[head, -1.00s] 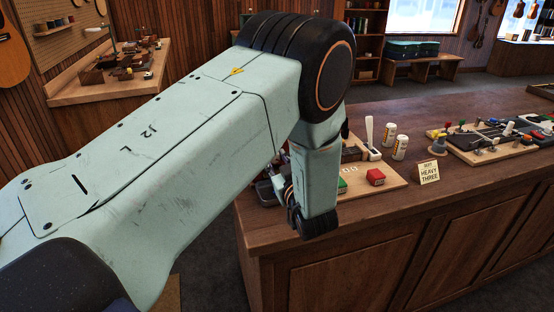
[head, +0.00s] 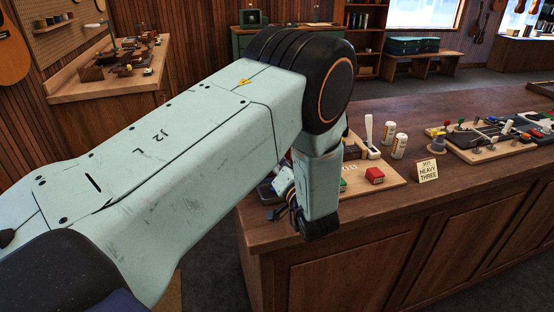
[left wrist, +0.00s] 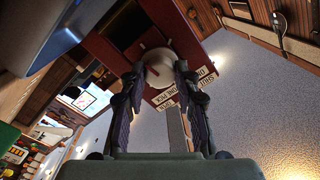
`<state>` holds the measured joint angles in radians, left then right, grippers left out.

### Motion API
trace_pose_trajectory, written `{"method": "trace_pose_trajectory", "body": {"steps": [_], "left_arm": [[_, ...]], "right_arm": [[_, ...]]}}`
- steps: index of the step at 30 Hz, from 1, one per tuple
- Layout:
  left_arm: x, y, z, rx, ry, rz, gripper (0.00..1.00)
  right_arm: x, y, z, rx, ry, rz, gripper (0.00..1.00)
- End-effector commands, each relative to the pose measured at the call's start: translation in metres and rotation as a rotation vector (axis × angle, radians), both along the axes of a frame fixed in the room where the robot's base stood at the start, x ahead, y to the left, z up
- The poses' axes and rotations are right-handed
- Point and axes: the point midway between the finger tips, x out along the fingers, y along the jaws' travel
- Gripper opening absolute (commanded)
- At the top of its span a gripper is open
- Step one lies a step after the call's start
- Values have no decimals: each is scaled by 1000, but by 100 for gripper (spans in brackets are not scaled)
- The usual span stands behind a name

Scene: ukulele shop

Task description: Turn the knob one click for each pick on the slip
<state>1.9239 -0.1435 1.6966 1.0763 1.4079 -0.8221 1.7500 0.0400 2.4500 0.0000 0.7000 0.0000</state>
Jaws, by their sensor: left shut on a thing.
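In the left wrist view the knob (left wrist: 156,67) is round and pale with a red mark. It is set on a dark red panel (left wrist: 102,52). My left gripper (left wrist: 157,72) is shut on it, one dark finger on each side. White labels (left wrist: 180,92) with dark print, including the word PICK, lie beside the knob; their full text is hard to read. In the head view the slip (head: 428,171) stands on the counter and reads HEAVY THREE. My left arm hides the knob there. My right gripper is in neither view.
A red block (head: 375,175) lies on a wooden board (head: 385,188) on the counter, with two white canisters (head: 394,140) behind it. A board of tools and small parts (head: 480,152) is farther right. The counter's front (head: 470,195) is clear.

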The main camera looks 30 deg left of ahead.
Motion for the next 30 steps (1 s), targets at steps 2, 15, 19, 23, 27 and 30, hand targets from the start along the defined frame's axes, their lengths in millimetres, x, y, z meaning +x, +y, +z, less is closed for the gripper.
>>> {"method": "trace_pose_trajectory", "body": {"steps": [2, 15, 19, 23, 27, 30], "left_arm": [[4, 0, 7, 31, 12, -1, 0], [4, 0, 7, 95, 86, -2, 0], [4, 0, 7, 96, 87, -2, 0], [4, 0, 7, 96, 87, -2, 0], [4, 0, 7, 95, 86, -2, 35], [3, 0, 6, 94, 89, -1, 44]], "right_arm": [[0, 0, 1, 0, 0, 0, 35], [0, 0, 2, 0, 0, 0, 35], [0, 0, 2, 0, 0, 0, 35], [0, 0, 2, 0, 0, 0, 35], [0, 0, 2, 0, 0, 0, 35], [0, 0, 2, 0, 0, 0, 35]]}}
